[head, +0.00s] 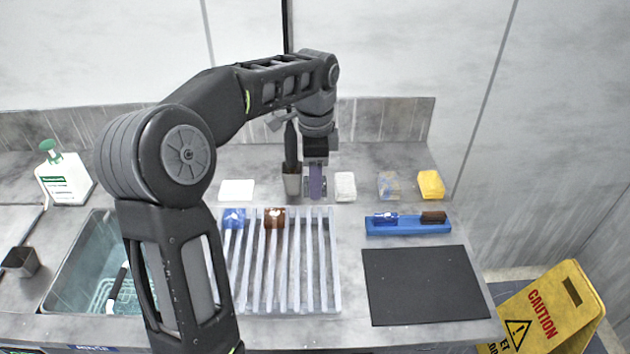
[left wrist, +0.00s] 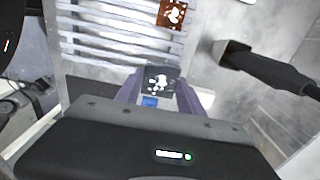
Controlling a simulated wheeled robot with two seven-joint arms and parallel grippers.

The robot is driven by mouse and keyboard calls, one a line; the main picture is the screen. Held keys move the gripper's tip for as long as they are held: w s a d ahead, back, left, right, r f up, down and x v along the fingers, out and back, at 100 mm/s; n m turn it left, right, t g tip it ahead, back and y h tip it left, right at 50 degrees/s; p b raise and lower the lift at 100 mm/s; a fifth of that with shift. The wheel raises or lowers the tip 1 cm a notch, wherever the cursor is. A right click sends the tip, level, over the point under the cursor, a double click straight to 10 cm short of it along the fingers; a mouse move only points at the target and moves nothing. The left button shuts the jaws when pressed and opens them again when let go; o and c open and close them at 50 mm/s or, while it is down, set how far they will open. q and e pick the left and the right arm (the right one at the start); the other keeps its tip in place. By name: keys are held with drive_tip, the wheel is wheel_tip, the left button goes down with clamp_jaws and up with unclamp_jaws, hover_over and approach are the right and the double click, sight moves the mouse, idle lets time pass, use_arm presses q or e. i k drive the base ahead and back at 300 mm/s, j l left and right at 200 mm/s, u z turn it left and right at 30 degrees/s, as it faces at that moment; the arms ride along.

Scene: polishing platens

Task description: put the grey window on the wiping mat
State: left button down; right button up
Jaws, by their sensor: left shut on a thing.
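My left gripper (head: 316,188) is over the back of the counter, behind the slotted rack. In the left wrist view its purple fingers (left wrist: 160,88) are shut on the grey window (left wrist: 161,80), a small dark grey square with white splotches. In the head view I cannot make out the grey window at the gripper. The wiping mat (head: 425,286), a flat dark rectangle, lies bare at the front right of the counter, apart from the gripper. My right gripper is not in view.
The pale rack (head: 336,290) holds a blue window (head: 234,218) and a brown window (head: 274,217) at its back left. A blue tray (head: 408,228) with small items lies behind the mat. Several small blocks, including a yellow one (head: 431,184), line the back. A sink (head: 75,262) is at left.

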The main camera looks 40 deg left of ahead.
sight(423, 282)
drive_tip(key=l, duration=1.4)
